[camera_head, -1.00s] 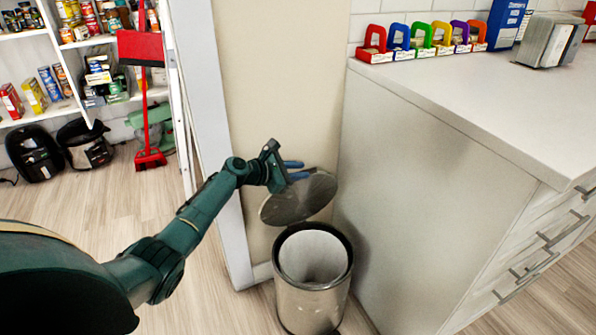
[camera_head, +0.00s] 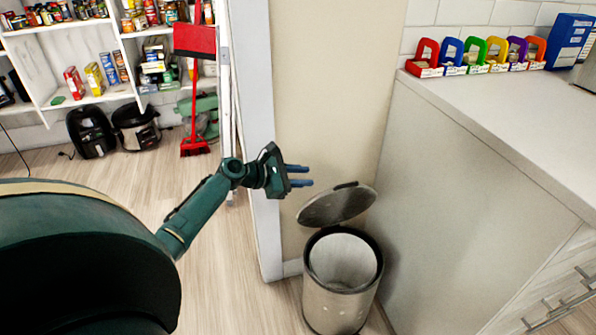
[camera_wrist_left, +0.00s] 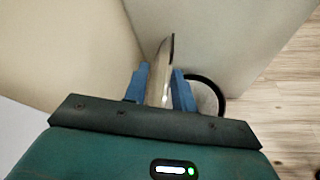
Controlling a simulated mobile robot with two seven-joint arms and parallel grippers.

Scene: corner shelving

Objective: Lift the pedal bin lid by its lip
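The pedal bin (camera_head: 325,305) is a metal cylinder with a dark rim and stands on the floor beside the counter. Its round grey lid (camera_head: 336,206) is raised and tilted up behind the open mouth, and I see into the pale inside. My left gripper (camera_head: 308,175) is above and left of the lid, its two blue fingers parted and empty, apart from the lid in the head view. In the left wrist view the lid (camera_wrist_left: 160,80) shows edge-on, lined up between the fingers. My right gripper is not in view.
The white counter (camera_head: 480,115) stands close on the right, with a row of coloured holders on top. A beige wall (camera_head: 335,80) is behind the bin. Shelves (camera_head: 65,65) with groceries and a red broom (camera_head: 194,95) are at the left. Floor left of the bin is clear.

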